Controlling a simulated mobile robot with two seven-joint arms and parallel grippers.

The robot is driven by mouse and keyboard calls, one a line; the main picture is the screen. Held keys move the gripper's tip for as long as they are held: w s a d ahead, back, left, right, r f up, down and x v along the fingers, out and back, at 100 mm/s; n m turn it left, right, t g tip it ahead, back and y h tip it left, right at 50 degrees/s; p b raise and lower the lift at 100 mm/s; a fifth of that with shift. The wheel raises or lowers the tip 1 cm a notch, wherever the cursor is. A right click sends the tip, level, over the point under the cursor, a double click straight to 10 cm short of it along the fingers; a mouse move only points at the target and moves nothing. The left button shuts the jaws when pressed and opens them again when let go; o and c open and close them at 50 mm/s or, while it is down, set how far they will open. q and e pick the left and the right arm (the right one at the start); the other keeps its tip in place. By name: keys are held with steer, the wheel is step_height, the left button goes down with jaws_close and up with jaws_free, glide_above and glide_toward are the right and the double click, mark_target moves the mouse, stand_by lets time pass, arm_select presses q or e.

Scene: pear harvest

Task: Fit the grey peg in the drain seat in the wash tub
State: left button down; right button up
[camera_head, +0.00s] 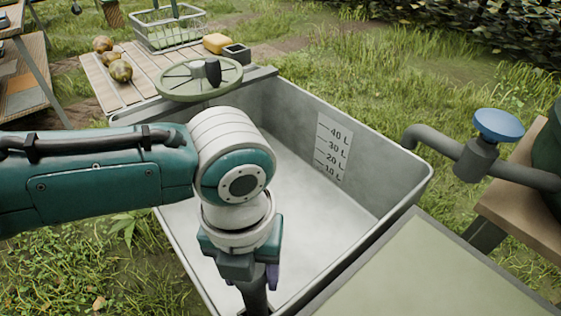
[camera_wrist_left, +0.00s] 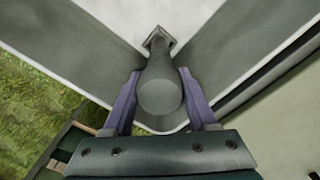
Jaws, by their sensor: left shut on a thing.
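The wash tub (camera_head: 350,205) is a grey, open, rectangular tub with a litre scale on its inner wall. My left gripper (camera_head: 257,284) points down at the tub's near corner. In the left wrist view its purple fingers (camera_wrist_left: 160,100) are shut on the grey peg (camera_wrist_left: 160,72), one on each side of its rounded end. The peg's far end points toward the pale tub floor, with an angular dark shape at its tip. I cannot tell whether that shape is the peg's end or the drain seat. In the head view the peg (camera_head: 254,300) is partly hidden by the gripper.
A blue-handled tap (camera_head: 497,125) reaches over the right rim. A flat greenish panel (camera_head: 430,275) borders the front right.

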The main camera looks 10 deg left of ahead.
steer(key=shift+f, duration=0.1)
arm_select(q)
steer(key=shift+f+b, duration=0.8)
steer(key=shift+f, duration=0.1)
arm_select(e)
steer(key=shift+f, duration=0.7)
arm_select(q)
steer(key=shift+f, duration=0.1)
steer(key=shift+f+b, duration=0.35)
steer(key=shift+b, duration=0.05)
arm_select(e)
steer(key=shift+f, duration=0.4)
arm_select(q)
jaws_free()
steer(key=shift+r+p, duration=2.95)
steer(key=shift+r, duration=0.05)
arm_select(e)
steer(key=shift+r, duration=2.95)
